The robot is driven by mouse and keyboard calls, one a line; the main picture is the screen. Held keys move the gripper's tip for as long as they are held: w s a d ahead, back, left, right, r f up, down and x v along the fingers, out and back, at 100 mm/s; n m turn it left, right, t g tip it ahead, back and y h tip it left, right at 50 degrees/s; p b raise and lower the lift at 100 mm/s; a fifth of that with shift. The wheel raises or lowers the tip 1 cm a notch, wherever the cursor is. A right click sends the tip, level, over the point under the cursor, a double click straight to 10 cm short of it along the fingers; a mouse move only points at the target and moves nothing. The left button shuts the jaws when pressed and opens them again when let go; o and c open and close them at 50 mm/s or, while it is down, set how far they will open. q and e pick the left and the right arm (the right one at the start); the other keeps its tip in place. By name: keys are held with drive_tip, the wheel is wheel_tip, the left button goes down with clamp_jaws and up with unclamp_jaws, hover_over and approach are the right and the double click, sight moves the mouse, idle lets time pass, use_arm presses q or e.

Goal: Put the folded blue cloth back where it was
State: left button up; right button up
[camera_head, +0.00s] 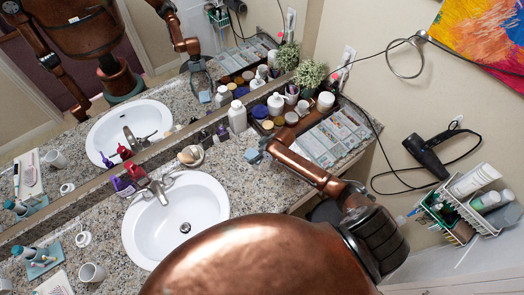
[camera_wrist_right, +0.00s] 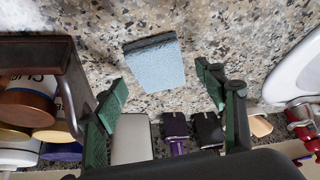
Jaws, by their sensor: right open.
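The folded blue cloth (camera_head: 252,156) lies on the speckled granite counter (camera_head: 228,176), just left of my right gripper in the head view. In the right wrist view the cloth (camera_wrist_right: 154,66) is a pale blue block with a darker folded edge. My right gripper (camera_head: 263,150) reaches in over the counter, at the end of the copper arm. In the wrist view its green-padded fingers (camera_wrist_right: 163,92) are spread wide, with the cloth lying between and beyond their tips. Nothing is held, and I cannot tell the exact height above the cloth. My left gripper is not in view.
A dark tray (camera_head: 283,122) of jars and bottles stands behind my right gripper. A white bottle (camera_head: 237,117) and small dark bottles are nearby. The sink (camera_head: 176,220) is to the left, with a red-and-purple bottle pair (camera_head: 129,178) behind it. The mirror (camera_head: 150,92) borders the counter.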

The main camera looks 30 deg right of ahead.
drive_tip(key=v, duration=1)
drive_tip(key=shift+r, duration=0.15)
drive_tip(key=shift+s+d+p, duration=0.1)
drive_tip(key=shift+s+p, duration=0.05)
drive_tip(key=shift+p, duration=0.15)
